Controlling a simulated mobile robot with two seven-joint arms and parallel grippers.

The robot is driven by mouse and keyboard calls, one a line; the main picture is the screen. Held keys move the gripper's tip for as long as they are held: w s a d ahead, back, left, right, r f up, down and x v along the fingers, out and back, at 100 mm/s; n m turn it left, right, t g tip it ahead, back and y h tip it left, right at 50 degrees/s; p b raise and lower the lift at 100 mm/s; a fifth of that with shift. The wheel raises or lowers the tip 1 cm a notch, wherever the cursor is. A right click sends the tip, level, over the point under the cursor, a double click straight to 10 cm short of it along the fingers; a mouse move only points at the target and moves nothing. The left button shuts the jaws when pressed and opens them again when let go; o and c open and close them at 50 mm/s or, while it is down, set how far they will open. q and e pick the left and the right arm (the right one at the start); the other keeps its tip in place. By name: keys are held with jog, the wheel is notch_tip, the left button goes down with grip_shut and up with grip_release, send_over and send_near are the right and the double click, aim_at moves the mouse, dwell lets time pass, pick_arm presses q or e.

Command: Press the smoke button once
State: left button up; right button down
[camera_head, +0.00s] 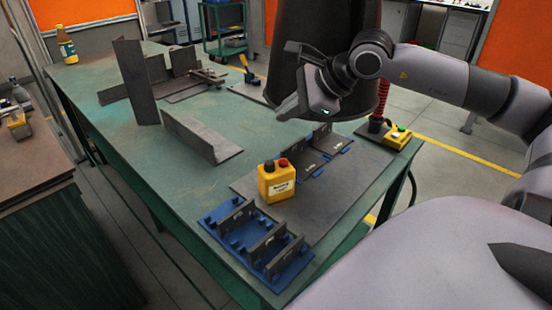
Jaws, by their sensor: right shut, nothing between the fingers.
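A yellow control box (276,184) with a red and a dark button on top stands on the green table; its front label is too small to read. I cannot tell from the labels which box carries the smoke button. My right gripper (290,108) is shut and empty, in the air above the table, in front of the large dark cylinder and apart from both boxes. My left gripper is not in view.
The large dark cylinder (315,50) stands behind my right gripper. A blue fixture (237,240) with dark metal plates lies at the near edge of the green table (165,180). An angle piece (203,138) and upright plates (134,82) stand left. The table's left-centre is clear.

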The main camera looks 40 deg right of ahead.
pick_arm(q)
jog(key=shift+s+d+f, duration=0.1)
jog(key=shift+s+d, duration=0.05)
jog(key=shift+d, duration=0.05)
pick_arm(e)
jog(key=shift+f, duration=0.1)
jog(key=b, duration=0.4)
send_over(287, 164)
notch_tip(287, 164, down, 7)
jog(key=shift+f, duration=0.2)
jog(key=shift+f+b, duration=0.6)
jog(key=shift+b, duration=0.2)
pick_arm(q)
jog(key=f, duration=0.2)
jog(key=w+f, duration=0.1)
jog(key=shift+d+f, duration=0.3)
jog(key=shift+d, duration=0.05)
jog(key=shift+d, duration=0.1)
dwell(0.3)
pick_arm(e)
jog(key=shift+f, duration=0.15)
pick_arm(q)
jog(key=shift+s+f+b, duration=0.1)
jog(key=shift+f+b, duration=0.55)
jog(key=shift+b, duration=0.05)
pick_arm(e)
jog(key=shift+f, duration=0.3)
